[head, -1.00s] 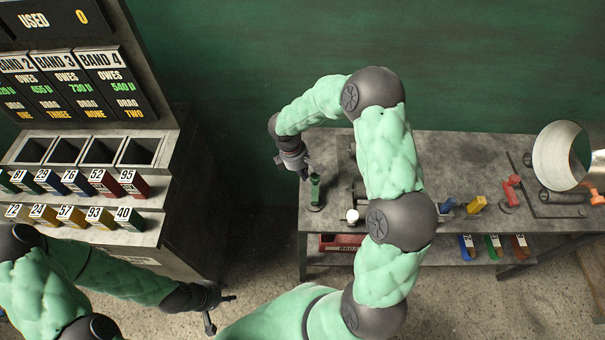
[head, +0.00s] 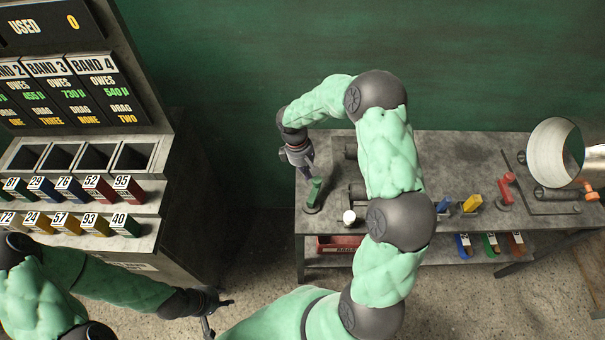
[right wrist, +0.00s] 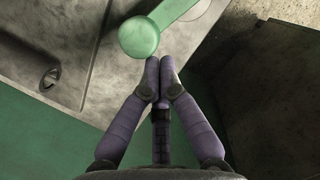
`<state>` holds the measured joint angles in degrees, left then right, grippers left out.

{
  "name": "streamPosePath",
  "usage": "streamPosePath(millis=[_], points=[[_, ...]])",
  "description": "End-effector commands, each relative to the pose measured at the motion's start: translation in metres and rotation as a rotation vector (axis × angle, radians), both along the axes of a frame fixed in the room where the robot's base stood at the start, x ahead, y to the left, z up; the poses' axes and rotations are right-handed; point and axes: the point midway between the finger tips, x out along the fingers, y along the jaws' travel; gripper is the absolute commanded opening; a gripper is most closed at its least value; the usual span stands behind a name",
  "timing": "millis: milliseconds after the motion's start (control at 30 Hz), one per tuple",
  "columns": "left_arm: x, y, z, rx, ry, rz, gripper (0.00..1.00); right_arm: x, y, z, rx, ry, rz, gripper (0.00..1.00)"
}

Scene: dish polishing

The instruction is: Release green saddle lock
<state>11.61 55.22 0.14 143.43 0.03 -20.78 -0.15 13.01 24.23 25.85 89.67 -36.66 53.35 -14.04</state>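The green saddle lock lever (head: 314,194) stands on the left end of the grey workbench, tilted with its top to the right. In the right wrist view its round green knob (right wrist: 139,37) and part of its arm show just beyond the fingertips. My right gripper (head: 309,176) is beside the lever's top, its two purple fingers (right wrist: 160,66) brought together with nothing between them. The fingertips are very close to the knob; I cannot tell whether they touch. My left gripper (head: 220,317) is low at the left, away from the bench, with its fingers spread and empty.
Blue (head: 443,205), yellow (head: 472,204) and red (head: 507,188) levers stand further right on the bench (head: 425,150). A white knob (head: 349,217) is near the front edge. A red tray (head: 340,243) is below. A cabinet with numbered blocks (head: 98,188) stands left.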

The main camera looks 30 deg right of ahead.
Motion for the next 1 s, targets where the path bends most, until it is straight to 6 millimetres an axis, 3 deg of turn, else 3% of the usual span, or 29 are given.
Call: streamPosePath(millis=[500, 1000], points=[[0.000, 0.000, 0.001, 0.000, 0.000, 0.000, 0.40, -0.019, -0.026, -0.001, -0.001, 0.006, -0.449, 0.00], [0.000, 0.000, 0.004, 0.000, 0.000, 0.000, 0.40, -0.041, -0.039, -0.001, 0.000, 0.008, -0.837, 0.00]])
